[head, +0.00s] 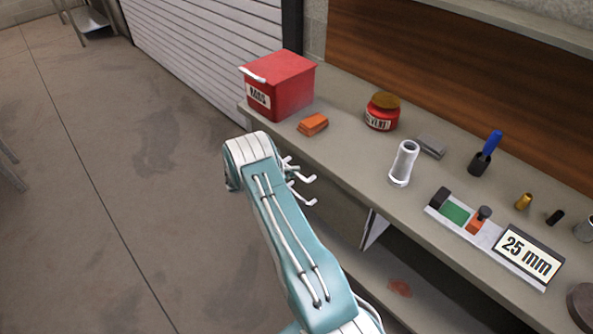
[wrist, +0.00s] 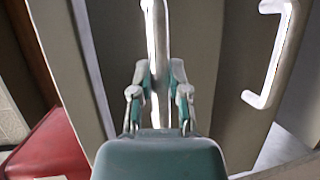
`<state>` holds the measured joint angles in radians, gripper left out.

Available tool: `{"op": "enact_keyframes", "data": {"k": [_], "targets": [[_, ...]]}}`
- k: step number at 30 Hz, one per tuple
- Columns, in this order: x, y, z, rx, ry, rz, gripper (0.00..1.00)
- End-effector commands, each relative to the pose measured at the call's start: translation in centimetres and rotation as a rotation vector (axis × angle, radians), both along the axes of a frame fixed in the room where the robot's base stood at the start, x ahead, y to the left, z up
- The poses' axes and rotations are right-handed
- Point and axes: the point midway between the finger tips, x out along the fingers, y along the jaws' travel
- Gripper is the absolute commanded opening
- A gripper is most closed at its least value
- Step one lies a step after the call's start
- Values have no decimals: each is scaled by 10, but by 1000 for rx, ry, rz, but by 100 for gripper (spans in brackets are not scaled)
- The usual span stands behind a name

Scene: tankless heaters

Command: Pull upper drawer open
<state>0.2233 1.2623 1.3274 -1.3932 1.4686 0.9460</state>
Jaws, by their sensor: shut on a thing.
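In the wrist view my gripper (wrist: 158,98) is shut on a pale bar handle (wrist: 155,35), with one finger on each side of it. The handle runs up and down in the picture, in front of a grey-brown front panel (wrist: 200,45), which I take to be the upper drawer. A second pale handle (wrist: 287,55) sits to the right, apart from my gripper. In the head view my arm covers the drawers and the gripper tips, so how far the drawer stands open cannot be told.
The workbench (head: 345,150) holds a red box (head: 290,95), an orange block (head: 313,124), a red jar (head: 381,115), a white cylinder (head: 403,165) and a 25 mm sign (head: 528,256). A lower shelf (head: 390,285) lies beneath.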

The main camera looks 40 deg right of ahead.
Motion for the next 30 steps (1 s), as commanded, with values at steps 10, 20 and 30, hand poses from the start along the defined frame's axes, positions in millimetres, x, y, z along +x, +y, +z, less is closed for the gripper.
{"op": "enact_keyframes", "data": {"k": [10, 20, 30], "targets": [[-7, 81, -4, 7, 7, 6, 0], [-15, 168, -5, 8, 8, 5, 0], [-20, 223, -6, 9, 7, 2, 0]]}}
